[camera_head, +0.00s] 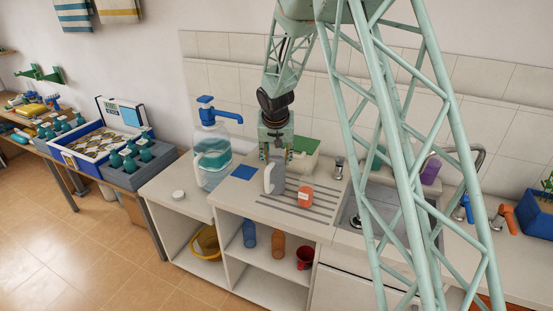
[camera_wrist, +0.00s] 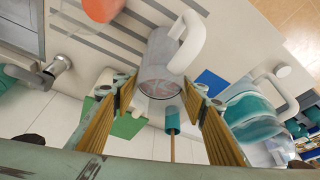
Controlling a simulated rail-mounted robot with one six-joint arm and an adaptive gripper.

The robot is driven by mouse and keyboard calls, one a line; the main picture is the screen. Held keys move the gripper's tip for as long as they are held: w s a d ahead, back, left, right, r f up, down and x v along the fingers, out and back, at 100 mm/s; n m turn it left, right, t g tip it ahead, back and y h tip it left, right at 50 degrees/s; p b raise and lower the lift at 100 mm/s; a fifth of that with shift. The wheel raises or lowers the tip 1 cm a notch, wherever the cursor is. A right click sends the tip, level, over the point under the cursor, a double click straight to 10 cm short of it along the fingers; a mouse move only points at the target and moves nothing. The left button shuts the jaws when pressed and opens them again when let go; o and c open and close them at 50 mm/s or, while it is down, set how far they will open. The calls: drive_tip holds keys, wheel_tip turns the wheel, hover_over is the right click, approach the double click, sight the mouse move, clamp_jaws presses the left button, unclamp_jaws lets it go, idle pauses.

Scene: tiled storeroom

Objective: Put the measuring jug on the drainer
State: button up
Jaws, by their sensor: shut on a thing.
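The measuring jug (camera_head: 269,180) is a clear grey vessel with a white handle. It is upright under my gripper (camera_head: 275,152), over the left end of the drainer. In the wrist view my gripper (camera_wrist: 160,88) has a yellow-padded finger on each side of the jug (camera_wrist: 155,62), shut on it near the rim. The drainer (camera_head: 285,212) is the set of dark grooves in the pale worktop; its grooves also show in the wrist view (camera_wrist: 95,42). I cannot tell whether the jug's base touches the worktop.
An orange-filled container (camera_head: 305,199) stands on the drainer right of the jug. A blue square (camera_head: 243,172) and a large pump bottle (camera_head: 212,150) are to the left. A green-topped box (camera_head: 304,148) is behind; the sink (camera_head: 350,212) and tap are to the right.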

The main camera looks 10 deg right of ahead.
drive_tip(key=shift+f, duration=0.1)
drive_tip(key=o, duration=1.6)
drive_tip(key=shift+v, duration=6.1)
drive_tip(key=shift+s, duration=0.15)
